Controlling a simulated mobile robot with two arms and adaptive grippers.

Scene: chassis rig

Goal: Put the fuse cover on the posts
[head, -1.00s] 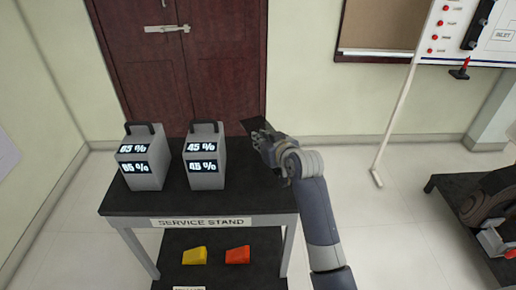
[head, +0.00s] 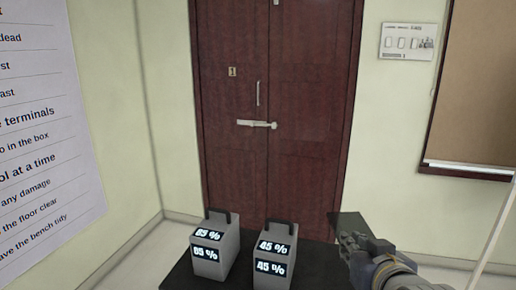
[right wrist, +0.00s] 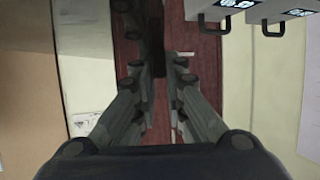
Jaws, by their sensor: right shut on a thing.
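My right gripper (head: 347,240) is at the lower right of the head view, just right of the stand. It is shut on a dark flat plate (head: 350,225), which looks like the fuse cover; the plate sticks out beyond the fingers. In the right wrist view the fingers (right wrist: 157,68) close on a dark piece (right wrist: 154,38), seen nearly edge-on. The posts are not in view. My left gripper is not in view.
Two grey boxes with handles, one reading 65 % (head: 208,262) and one reading 45 % (head: 272,268), stand on a dark stand top (head: 315,268) left of my right gripper. A closed brown double door (head: 300,130) is behind. A cork board (head: 483,90) hangs at right.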

